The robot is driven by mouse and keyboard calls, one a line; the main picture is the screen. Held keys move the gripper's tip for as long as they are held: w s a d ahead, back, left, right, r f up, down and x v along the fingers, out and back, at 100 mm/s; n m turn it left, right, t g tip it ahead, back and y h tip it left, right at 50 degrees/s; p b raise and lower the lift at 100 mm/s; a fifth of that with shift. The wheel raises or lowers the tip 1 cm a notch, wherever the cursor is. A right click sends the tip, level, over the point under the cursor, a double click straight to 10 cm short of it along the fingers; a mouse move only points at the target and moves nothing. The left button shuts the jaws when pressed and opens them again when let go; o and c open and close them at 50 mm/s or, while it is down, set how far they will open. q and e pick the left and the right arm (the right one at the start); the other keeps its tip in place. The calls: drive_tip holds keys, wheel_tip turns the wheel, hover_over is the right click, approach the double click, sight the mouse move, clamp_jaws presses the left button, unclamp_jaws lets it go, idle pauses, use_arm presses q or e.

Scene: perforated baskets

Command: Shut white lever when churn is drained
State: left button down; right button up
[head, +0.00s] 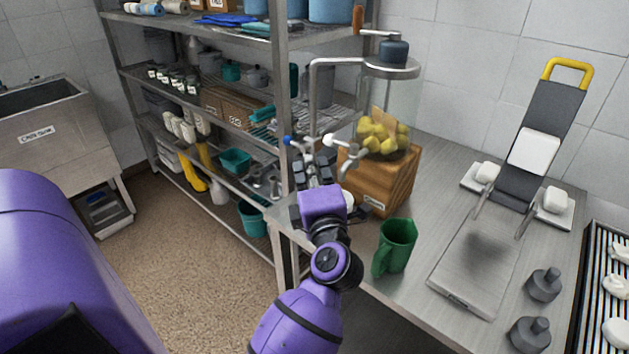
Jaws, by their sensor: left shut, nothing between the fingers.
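The churn is a clear glass jar (403,100) with a dark crank top, on a wooden stand (398,180). Yellow lumps (380,137) lie in its bottom; I see no clear liquid level around them. The white lever (331,140) is on the metal tap at the churn's left side, and a blue-tipped handle (288,140) is farther left. My left gripper (312,160) is shut and empty, just below and left of the white lever. I cannot tell whether it touches the lever. The arm hides part of the space below the tap. My right gripper is not in view.
A green jug (398,245) stands on the steel counter in front of the stand. A board with a yellow handle (566,68), a metal tray (470,270) and grey weights (543,284) are at right. Loaded shelves (282,80) rise close on the left.

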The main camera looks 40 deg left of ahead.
sight(340, 143)
use_arm(q)
drive_tip(key=w, duration=0.4)
drive_tip(key=shift+w+a+r, duration=0.1)
drive_tip(key=shift+a+r, duration=0.1)
drive_tip(key=shift+r, duration=0.2)
